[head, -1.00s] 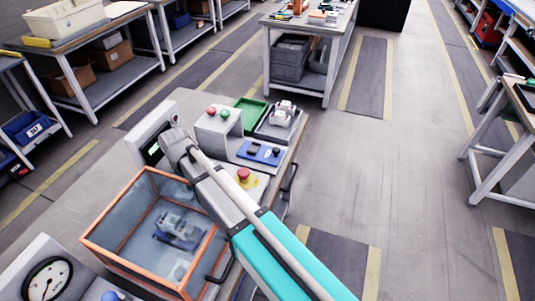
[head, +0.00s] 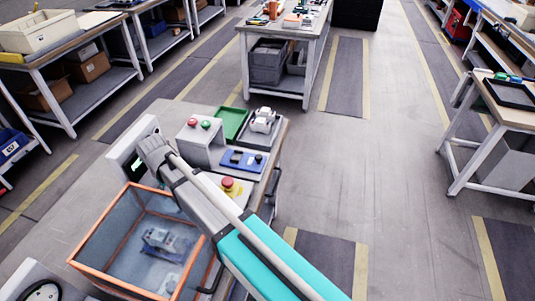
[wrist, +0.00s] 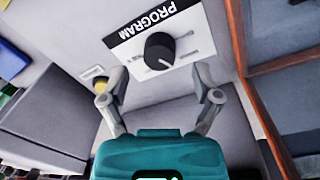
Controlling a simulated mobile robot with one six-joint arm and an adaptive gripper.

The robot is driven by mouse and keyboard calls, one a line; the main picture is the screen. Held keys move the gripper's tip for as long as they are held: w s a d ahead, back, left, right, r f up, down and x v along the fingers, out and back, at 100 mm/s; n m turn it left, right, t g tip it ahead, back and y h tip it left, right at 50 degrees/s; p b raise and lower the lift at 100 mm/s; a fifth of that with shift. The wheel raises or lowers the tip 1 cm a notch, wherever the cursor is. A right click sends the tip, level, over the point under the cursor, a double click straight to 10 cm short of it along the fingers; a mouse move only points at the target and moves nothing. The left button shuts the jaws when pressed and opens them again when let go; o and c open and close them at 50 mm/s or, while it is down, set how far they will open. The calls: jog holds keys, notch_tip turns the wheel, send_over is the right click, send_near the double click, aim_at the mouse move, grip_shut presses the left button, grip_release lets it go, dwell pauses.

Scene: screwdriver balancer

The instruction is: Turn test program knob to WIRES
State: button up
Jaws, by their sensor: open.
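The test program knob (wrist: 160,50) is a round black knob with a pale pointer line. It sits on a white plate (wrist: 190,46) with the tilted word PROGRAM and small markings too blurred to read. In the wrist view my gripper (wrist: 160,84) is open and empty. Its two fingers are either side of the knob's line and short of it, apart from the knob. In the head view the end of my arm covers part of the upright grey panel (head: 122,150), and the knob is hidden there.
An orange-framed clear box (head: 75,255) stands below my arm. A red emergency button (head: 231,186), a grey box with red and green buttons (head: 200,146), a blue fixture (head: 242,160) and a green tray (head: 231,123) are on the bench to the right. Open floor lies farther right.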

jog(key=shift+r+p, duration=5.6)
jog(key=shift+r, duration=0.35)
jog(key=w+d+f+m+b, duration=0.1)
jog(key=w+d+m, duration=0.1)
jog(key=d, duration=1.3)
jog(key=w+d+f+m+b, duration=0.1)
jog(key=w+d+m, duration=0.1)
jog(key=d, duration=1.3)
jog(key=shift+d+m, duration=0.15)
jog(key=shift+m, duration=0.75)
jog(key=s+d+m, duration=0.2)
jog(key=d, duration=0.6)
jog(key=s+d+m, duration=0.1)
jog(key=s+d, duration=0.2)
jog(key=d, duration=0.5)
jog(key=shift+d+m, duration=0.35)
jog(key=shift+m, duration=0.05)
jog(key=shift+f, duration=0.1)
